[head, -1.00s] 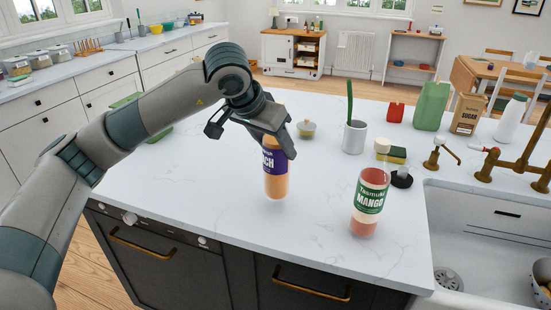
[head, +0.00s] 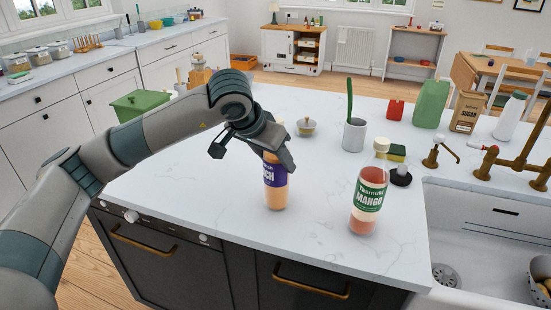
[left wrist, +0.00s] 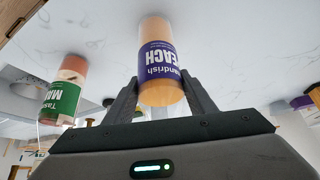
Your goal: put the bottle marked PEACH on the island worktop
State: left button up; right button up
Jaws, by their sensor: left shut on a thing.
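The PEACH bottle (head: 276,190), orange with a purple label, is upright at the island worktop (head: 190,205), left of the MANGO bottle. My left gripper (head: 273,152) is shut on its upper part, from above. In the left wrist view the PEACH bottle (left wrist: 157,60) is between the two fingers (left wrist: 162,95), its label upside down. Its base is at or very close to the worktop; I cannot tell whether it touches. My right gripper is not in view.
The MANGO bottle (head: 368,200) stands to the right, near the sink (head: 480,230). A grey mug (head: 354,135), a small lidded bowl (head: 306,127) and a sponge (head: 397,152) stand behind. The worktop's front left is clear.

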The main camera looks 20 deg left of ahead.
aim_at(269, 155)
pick_arm(q)
jog(key=o, duration=1.5)
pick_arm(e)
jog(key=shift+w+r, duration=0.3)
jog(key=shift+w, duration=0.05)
pick_arm(q)
jog(key=shift+r, duration=0.15)
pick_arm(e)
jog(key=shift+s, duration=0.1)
pick_arm(q)
jog(key=shift+r+p, duration=0.1)
jog(key=shift+p, duration=0.2)
jog(key=b+v, duration=0.1)
jog(key=v, duration=0.3)
jog(key=shift+s+r, duration=0.2)
jog(key=b+v, duration=0.1)
jog(key=v, duration=0.6)
jog(key=shift+r, duration=0.2)
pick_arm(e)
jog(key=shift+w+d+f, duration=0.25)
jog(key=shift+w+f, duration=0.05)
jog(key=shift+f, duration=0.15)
